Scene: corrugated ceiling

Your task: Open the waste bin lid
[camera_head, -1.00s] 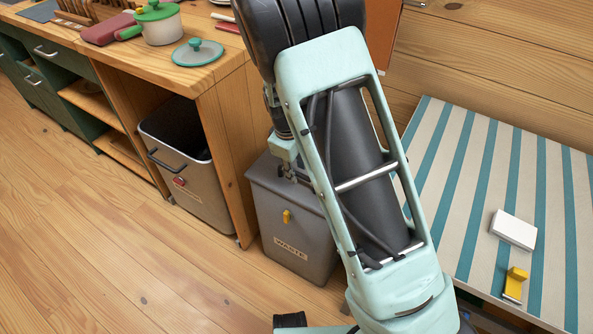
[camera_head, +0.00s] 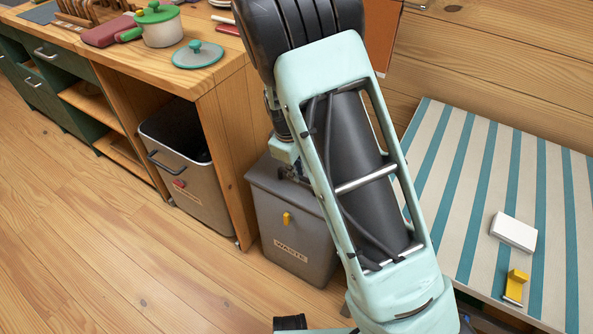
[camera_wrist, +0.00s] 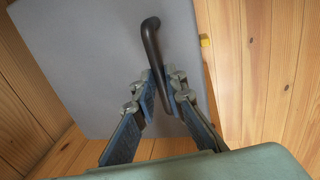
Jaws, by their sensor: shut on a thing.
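The grey waste bin (camera_head: 290,240) stands on the floor beside the wooden counter, with a "WASTE" label and a yellow tab (camera_head: 287,218) on its front. Its lid (camera_head: 272,183) looks closed; my arm hides its right part. In the wrist view, the flat grey lid (camera_wrist: 95,50) carries a dark bar handle (camera_wrist: 152,38). My gripper (camera_wrist: 163,90) has one finger on each side of this handle and is shut on it. In the head view, my arm mostly hides the gripper and the handle.
An open bin (camera_head: 190,185) with a dark inside stands under the counter (camera_head: 225,85), left of the waste bin. A striped table (camera_head: 455,190) with a white block (camera_head: 514,231) and a yellow item (camera_head: 516,286) is at the right. The floor at the left is clear.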

